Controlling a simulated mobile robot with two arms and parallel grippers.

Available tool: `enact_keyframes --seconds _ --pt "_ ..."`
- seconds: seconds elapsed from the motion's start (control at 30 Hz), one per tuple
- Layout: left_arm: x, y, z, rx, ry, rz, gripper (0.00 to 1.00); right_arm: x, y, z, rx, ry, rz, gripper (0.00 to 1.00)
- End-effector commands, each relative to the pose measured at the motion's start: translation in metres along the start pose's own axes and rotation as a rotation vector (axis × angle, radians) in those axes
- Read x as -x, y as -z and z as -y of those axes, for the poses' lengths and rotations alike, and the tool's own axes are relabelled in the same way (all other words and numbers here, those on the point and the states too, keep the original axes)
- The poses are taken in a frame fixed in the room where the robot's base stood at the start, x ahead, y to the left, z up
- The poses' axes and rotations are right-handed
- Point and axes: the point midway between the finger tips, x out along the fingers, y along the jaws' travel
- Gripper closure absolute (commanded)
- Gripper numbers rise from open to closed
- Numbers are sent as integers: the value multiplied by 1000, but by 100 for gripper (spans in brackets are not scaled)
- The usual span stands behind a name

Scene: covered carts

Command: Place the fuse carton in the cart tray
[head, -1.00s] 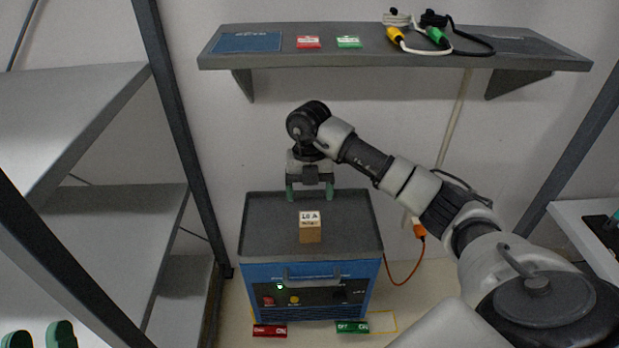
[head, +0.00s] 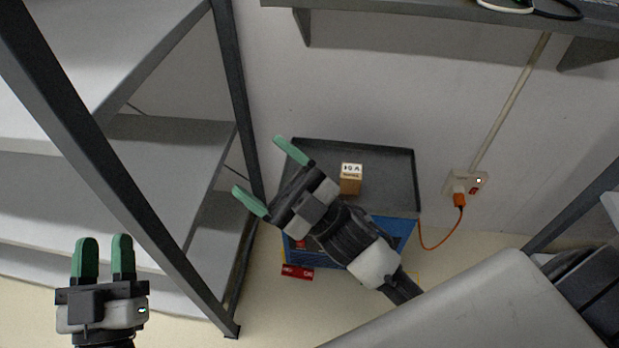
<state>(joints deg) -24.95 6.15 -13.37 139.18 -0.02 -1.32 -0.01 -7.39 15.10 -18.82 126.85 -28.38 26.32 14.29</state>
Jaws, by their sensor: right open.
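The fuse carton (head: 350,180) is a small brown box with a white "10 A" label on top. It stands upright in the dark tray (head: 400,195) on top of the blue cart (head: 405,232), near the tray's middle. My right gripper (head: 270,177) is open and empty. It is left of the carton and apart from it, with its fingers pointing to the upper left; my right arm hides part of the tray and cart front. My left gripper (head: 103,250) is at the lower left, far from the cart, with a gap between its fingers and nothing in it.
A grey shelf rack (head: 165,150) with dark posts stands at the left, beside the cart. A wall shelf (head: 400,14) hangs above. An orange plug (head: 460,199) and cord run from a wall socket at the right. A red tag (head: 297,271) lies on the floor before the cart.

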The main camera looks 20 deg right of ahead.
Motion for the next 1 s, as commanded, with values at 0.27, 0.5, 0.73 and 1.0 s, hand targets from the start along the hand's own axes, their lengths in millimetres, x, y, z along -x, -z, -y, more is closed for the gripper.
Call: enact_keyframes --seconds 0.27,0.5,0.73,1.0 --pt "0 0 0 0 0 -1 61 55 -11 -27 -309 -357 443 22" --pt "0 0 0 0 0 -1 61 62 -13 -26 -351 -376 497 22" --pt "0 0 0 0 0 -1 61 62 -14 -26 -351 -375 495 22" --pt "4 -18 3 -4 7 113 61 74 -27 -19 -368 -360 608 22"
